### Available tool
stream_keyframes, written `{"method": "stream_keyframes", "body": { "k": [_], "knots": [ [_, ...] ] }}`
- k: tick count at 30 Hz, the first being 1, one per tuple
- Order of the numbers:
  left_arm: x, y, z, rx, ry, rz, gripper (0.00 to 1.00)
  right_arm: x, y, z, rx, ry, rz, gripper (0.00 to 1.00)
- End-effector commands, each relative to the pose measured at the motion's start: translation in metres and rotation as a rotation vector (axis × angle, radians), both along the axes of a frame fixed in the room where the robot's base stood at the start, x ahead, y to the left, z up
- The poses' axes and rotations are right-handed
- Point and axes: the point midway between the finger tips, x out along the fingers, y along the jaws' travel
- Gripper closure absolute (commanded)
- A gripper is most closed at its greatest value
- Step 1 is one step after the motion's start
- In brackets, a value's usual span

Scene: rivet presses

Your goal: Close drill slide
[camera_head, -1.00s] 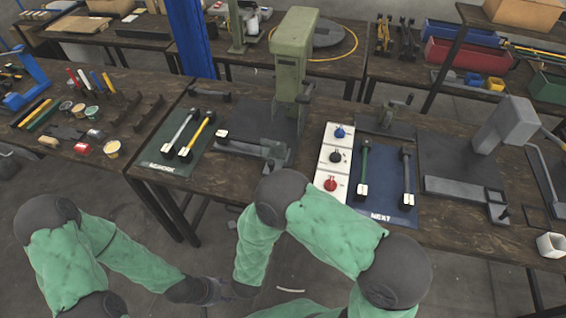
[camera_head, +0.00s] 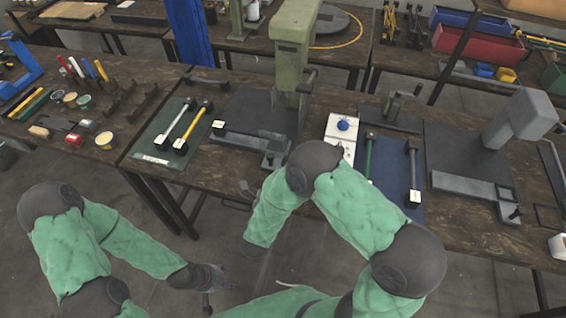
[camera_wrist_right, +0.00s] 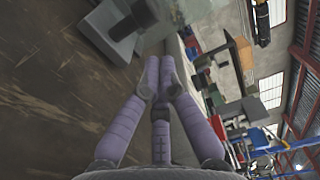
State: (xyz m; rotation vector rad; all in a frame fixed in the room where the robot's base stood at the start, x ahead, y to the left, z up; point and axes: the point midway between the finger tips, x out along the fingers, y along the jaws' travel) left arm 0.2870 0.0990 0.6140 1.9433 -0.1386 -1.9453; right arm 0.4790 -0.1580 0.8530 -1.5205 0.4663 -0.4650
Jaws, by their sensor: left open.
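A green drill press (camera_head: 291,50) stands on the workbench, with a dark base plate and a grey slide bar (camera_head: 243,142) along its front edge. A grey press (camera_head: 520,118) stands farther right with a similar slide bar (camera_head: 463,183); I cannot tell how far either slide is out. My left gripper (camera_head: 228,278) is open and empty, low over the floor in front of the bench. In the right wrist view my right gripper (camera_wrist_right: 158,68) has its fingers together with nothing visible between them. A grey block-like part (camera_wrist_right: 112,28) lies beyond its tips.
A green mat (camera_head: 155,150) with two handled tools lies left of the green press. A white panel with knobs (camera_head: 342,126) and a blue mat (camera_head: 400,200) are right of it, partly behind my right arm. Bare bench shows beside the grey press.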

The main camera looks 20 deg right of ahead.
Motion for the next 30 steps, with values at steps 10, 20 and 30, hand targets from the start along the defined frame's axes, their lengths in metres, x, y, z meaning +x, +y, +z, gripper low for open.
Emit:
{"method": "stream_keyframes", "body": {
  "k": [10, 20, 30],
  "knots": [
    [0.0, 0.0, -0.015, 0.0, 0.0, 0.0, 0.45, 0.038, -0.027, -0.001, 0.001, -0.001, -0.002, 1.0],
    [0.0, 0.0, -0.015, 0.0, 0.0, 0.0, 0.45, 0.044, -0.03, 0.0, -0.001, -0.001, 0.001, 1.0],
    [0.0, 0.0, -0.025, 0.0, 0.0, 0.0, 0.45, 0.055, -0.038, -0.001, 0.002, -0.005, -0.005, 1.0]
  ]
}}
